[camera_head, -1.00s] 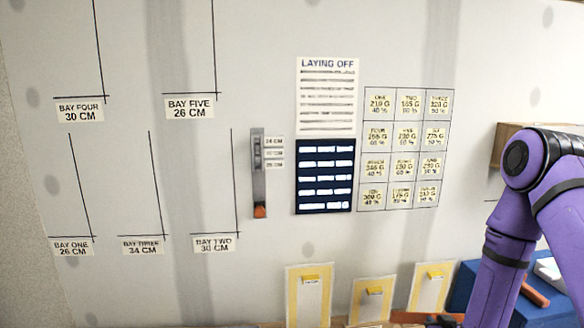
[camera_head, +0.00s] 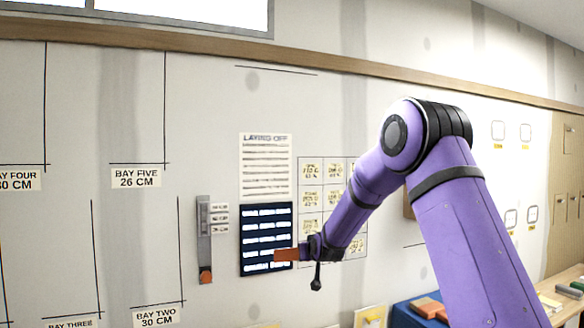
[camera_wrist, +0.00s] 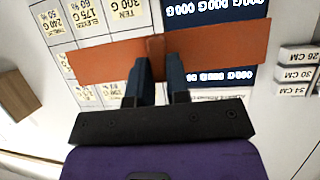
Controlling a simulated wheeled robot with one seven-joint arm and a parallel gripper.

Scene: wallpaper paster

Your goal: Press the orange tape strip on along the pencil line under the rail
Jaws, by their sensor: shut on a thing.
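The orange tape strip (camera_head: 285,255) is in my gripper (camera_head: 304,254), off the wall or close to it; I cannot tell the gap. In the wrist view the strip (camera_wrist: 215,48) runs nearly level across the picture, and my gripper (camera_wrist: 160,72) is shut on a small raised part at its middle. The brown rail (camera_head: 330,60) runs along the top of the wall. A short dark pencil line (camera_head: 275,69) lies just under it, above the laying-off notice and well above my gripper.
The laying-off notice (camera_head: 265,165) and dark blue panel (camera_head: 256,240) are on the wall behind the strip. A grid of labels (camera_head: 310,180) is beside them. A grey holder (camera_head: 204,240) hangs to the left. The wall between notice and rail is clear.

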